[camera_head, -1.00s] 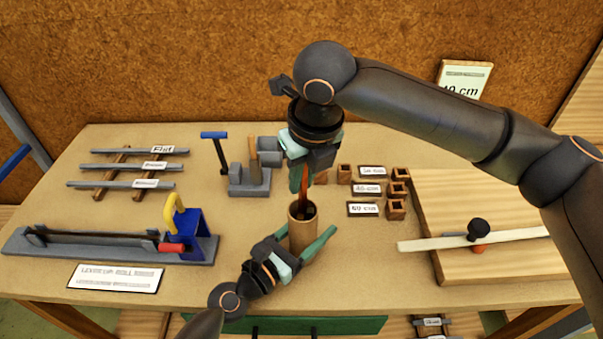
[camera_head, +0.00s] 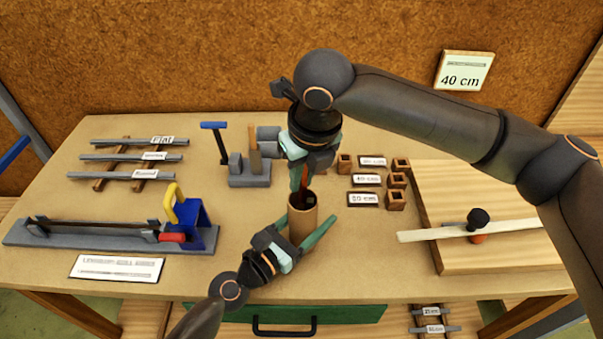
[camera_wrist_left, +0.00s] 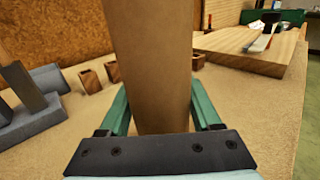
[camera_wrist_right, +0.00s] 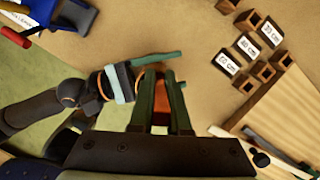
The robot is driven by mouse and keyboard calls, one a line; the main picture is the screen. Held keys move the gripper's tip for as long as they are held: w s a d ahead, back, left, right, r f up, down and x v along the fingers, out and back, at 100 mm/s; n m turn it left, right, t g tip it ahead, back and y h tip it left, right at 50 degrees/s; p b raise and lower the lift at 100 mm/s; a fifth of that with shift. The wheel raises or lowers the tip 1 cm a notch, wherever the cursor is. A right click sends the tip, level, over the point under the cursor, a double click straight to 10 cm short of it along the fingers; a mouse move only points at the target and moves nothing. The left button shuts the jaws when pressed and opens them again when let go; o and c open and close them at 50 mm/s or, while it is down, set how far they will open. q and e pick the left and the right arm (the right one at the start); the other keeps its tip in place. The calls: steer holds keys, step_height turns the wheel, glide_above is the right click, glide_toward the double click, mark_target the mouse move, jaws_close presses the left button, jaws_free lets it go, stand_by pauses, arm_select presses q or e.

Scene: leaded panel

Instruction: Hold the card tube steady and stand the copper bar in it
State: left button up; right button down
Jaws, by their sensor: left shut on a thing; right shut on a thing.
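The brown card tube (camera_head: 302,222) stands upright near the front middle of the table. My left gripper (camera_head: 303,231) is shut around it from the front; in the left wrist view the tube (camera_wrist_left: 152,60) fills the space between the fingers. My right gripper (camera_head: 299,183) is above the tube, pointing down, shut on the reddish copper bar (camera_head: 304,178). The bar is roughly upright, and its lower part reaches the tube's mouth. How deep its end sits is hidden.
A grey block stand (camera_head: 249,178) is behind left of the tube. Small wooden sockets (camera_head: 396,200) with labels are to the right. A bending jig (camera_head: 110,235) lies left, and a wooden board (camera_head: 490,262) with a pale strip lies right. A 40 cm sign hangs behind.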

steer(key=c, duration=0.8)
jaws_free()
steer(key=shift+r, duration=0.1)
steer(key=v, duration=1.2)
arm_select(q)
steer(key=o, duration=1.5)
steer(key=shift+s+a, duration=0.1)
